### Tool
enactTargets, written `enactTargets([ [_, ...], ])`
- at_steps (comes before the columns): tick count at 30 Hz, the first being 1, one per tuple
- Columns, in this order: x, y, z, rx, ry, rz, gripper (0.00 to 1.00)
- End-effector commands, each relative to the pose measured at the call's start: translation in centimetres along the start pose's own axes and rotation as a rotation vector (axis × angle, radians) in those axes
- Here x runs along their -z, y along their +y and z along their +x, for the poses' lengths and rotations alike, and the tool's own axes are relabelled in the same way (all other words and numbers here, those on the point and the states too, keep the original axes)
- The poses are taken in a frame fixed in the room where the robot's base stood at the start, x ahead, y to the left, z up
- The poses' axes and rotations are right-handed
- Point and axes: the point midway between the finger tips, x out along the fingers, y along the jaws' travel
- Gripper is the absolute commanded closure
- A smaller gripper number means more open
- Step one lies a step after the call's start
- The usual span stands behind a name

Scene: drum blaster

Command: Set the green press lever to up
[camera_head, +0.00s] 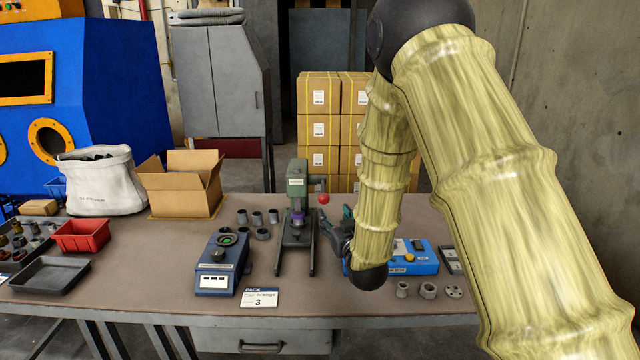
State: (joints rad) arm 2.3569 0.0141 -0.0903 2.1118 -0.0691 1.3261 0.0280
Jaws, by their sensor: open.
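The green press (297,180) stands upright near the middle of the workbench, above a dark forked base. Its lever ends in a red ball knob (323,198), at the right of the press head and a little below it. The lever's rod is small and its exact angle is hard to tell. A purple piece (298,216) shows under the press head. My gripper (334,222) is open, just below and right of the red knob, and appears apart from it. My own arm hides part of the gripper.
A blue-grey device (223,262) and several grey cups (257,219) are left of the press. A bright blue box (415,257) lies right, partly behind my arm. A sign card (259,298), open carton (184,185) and red bin (80,236) share the workbench (150,270).

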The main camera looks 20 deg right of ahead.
Motion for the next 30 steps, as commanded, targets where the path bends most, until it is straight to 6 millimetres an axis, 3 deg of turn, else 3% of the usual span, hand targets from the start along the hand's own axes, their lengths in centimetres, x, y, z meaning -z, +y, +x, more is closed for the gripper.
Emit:
enactTargets([
  [8,0.8,0.3,1.1,-0.002,0.010,0.000,0.48],
  [21,0.2,0.3,8.6,-0.003,0.003,0.000,0.48],
  [30,0.1,0.2,10.7,-0.002,0.003,0.000,0.48],
])
